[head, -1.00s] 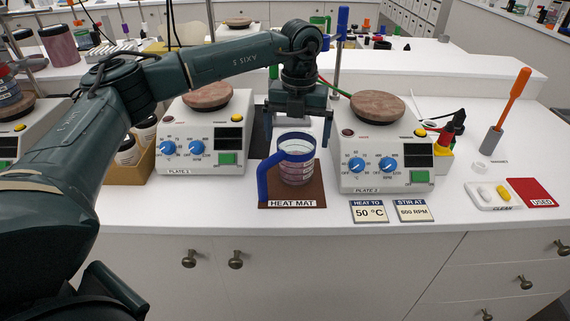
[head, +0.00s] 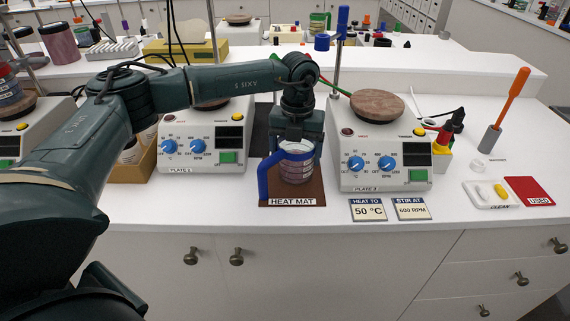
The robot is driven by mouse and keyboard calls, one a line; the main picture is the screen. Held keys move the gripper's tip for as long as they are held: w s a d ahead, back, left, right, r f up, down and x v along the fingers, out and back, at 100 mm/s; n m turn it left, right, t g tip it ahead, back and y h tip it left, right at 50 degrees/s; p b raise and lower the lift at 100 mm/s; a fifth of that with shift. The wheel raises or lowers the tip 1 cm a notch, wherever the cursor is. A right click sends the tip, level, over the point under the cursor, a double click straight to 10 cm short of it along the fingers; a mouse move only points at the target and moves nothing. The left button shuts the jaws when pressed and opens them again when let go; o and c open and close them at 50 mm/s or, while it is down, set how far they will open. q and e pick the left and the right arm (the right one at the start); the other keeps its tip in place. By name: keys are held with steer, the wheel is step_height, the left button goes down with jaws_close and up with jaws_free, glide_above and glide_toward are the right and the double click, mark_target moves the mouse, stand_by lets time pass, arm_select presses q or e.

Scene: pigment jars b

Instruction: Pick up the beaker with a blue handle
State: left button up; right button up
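The beaker (head: 298,172) with a blue handle (head: 264,182) stands upright on the brown heat mat (head: 317,190) in the head view. It is clear glass with purplish contents, and its handle is on the left side. My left gripper (head: 297,143) points straight down from above and is right at the beaker's rim, on its far side. The gripper body and the blue rim hide the fingertips, so I cannot tell whether they touch the glass or how far apart they are. My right gripper is not in view.
A white tray (head: 492,206) and red card (head: 529,192) lie at the right.

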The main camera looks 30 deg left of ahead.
arm_select(q)
steer(key=c, duration=0.8)
steer(key=shift+r, duration=0.1)
